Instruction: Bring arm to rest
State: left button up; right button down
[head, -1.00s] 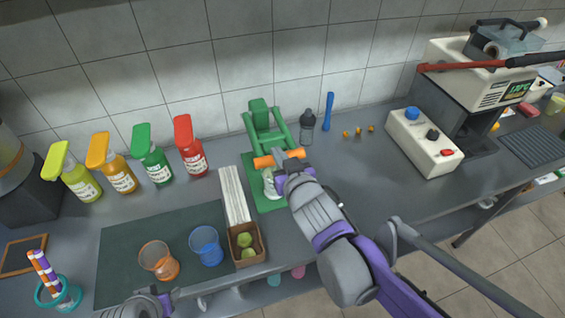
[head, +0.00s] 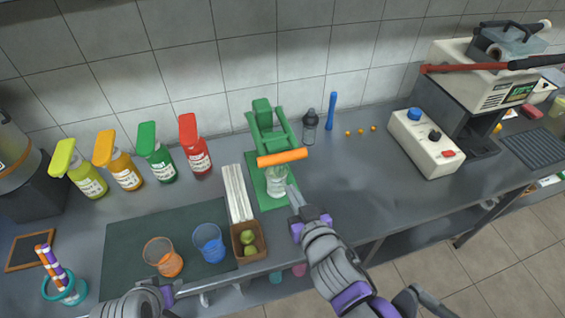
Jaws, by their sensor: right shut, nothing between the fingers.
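My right gripper (head: 294,196) is shut and empty. It is just in front of the green press (head: 268,128), near the right front corner of its base, and apart from the orange handle. The orange handle (head: 282,157) lies across the front of the press, and a clear glass (head: 276,181) stands on the press base below it. My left gripper (head: 166,292) shows only in part at the bottom edge, near the front of the dark mat. Its fingers are too unclear to tell whether they are open.
An orange glass (head: 163,258) and a blue glass (head: 209,243) stand on the dark mat (head: 125,240). A brown box (head: 262,241) of limes is left of my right arm. Several bottles (head: 195,146) line the back left. A white control box (head: 427,143) stands right.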

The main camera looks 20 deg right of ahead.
jog(key=s+d+f+g, duration=0.3)
jog(key=s+f+g, duration=0.6)
jog(key=shift+s+f+h, duration=0.15)
jog(key=shift+s+h, duration=0.15)
jog(key=shift+s, duration=0.1)
jog(key=shift+m, duration=0.3)
dwell(1.5)
